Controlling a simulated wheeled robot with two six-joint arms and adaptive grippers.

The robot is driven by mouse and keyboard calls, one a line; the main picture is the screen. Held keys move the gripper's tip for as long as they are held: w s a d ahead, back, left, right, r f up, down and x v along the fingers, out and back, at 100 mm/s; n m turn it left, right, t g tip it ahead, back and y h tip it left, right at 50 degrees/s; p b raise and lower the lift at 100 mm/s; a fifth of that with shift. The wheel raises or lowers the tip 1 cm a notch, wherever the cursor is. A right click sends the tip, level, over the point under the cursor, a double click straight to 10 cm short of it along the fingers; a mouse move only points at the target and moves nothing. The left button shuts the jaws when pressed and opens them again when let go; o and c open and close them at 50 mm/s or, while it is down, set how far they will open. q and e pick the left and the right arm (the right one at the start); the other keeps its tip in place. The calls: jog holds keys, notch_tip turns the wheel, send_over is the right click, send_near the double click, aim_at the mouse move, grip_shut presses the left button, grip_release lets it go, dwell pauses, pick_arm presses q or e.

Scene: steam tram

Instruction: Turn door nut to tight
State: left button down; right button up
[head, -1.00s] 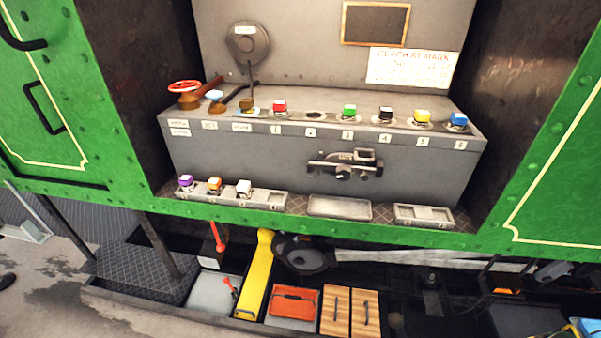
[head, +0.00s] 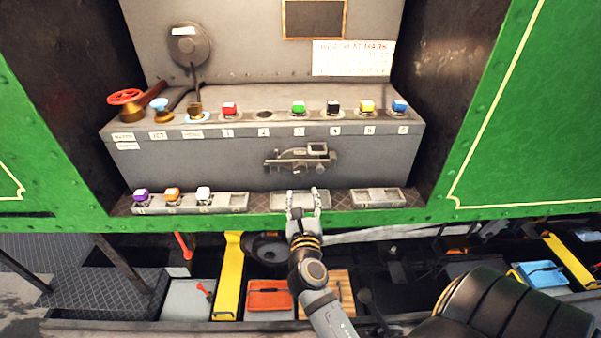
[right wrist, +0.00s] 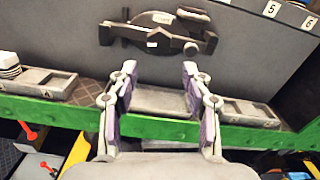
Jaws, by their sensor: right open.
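The dark door latch (head: 300,158) with its nut is mounted on the front of the grey box, right of the middle. In the right wrist view, the latch (right wrist: 165,30) spans the top, and the hexagonal nut (right wrist: 157,35) shows near its middle, facing me. My right gripper (head: 303,198) is open and empty, below the latch and in front of the tray on the ledge. In the right wrist view, the two fingers of my right gripper (right wrist: 158,72) point up toward the latch, apart from it. My left gripper is not in view.
Coloured knobs line the top of the box, with a red handwheel (head: 125,97) at the left. A shallow grey tray (head: 335,199) lies below the latch. A tray with purple, orange and white knobs (head: 225,202) stands left, another tray (head: 378,197) right. A green sill runs below.

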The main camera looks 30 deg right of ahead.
aim_at(300, 171)
jog(key=p+x, duration=0.1)
jog(key=x, duration=0.9)
jog(key=shift+w+d+f+p, duration=0.1)
jog(key=shift+w+f+p, duration=0.05)
jog(key=shift+w+p, duration=0.2)
jog(key=shift+s, duration=0.1)
jog(key=c, duration=0.9)
